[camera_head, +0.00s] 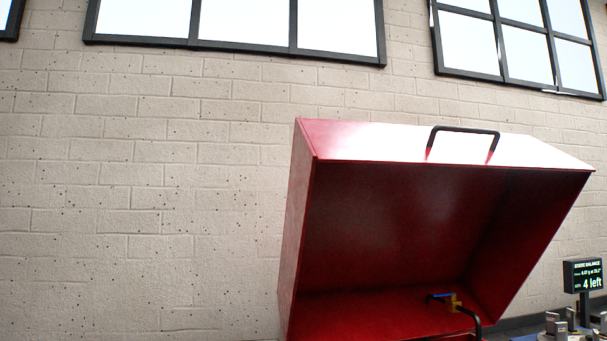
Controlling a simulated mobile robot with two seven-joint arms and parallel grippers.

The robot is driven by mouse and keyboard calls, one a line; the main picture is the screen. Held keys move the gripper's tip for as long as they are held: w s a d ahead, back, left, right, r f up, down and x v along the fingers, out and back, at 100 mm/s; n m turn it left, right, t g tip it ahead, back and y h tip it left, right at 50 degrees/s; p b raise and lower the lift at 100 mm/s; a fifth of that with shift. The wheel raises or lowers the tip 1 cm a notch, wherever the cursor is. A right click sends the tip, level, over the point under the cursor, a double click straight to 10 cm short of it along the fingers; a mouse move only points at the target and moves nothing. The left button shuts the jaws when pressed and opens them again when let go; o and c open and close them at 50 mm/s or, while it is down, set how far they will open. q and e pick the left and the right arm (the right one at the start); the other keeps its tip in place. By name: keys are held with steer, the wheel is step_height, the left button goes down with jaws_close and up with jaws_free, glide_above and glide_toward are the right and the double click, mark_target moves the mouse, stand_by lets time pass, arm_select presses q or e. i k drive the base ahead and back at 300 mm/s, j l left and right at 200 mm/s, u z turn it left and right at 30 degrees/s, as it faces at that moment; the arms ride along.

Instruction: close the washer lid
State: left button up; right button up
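The red washer lid (420,225) stands raised and wide open in the right half of the head view, with its dark hollow inside facing me. A black bar handle (463,130) is fixed on the lid's bright upper front face. The washer's body below is mostly cut off by the bottom edge. Neither of my grippers is in view, and nothing touches the lid or its handle.
A black spout with a brass and blue valve (455,302) shows under the lid. A small display (583,275) reading "4 left" stands at right, above several metal parts (575,322). A pale block wall (140,200) with windows is behind.

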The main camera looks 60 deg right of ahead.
mark_target(381, 219)
steer(key=z, duration=2.55)
steer(key=l, duration=0.1)
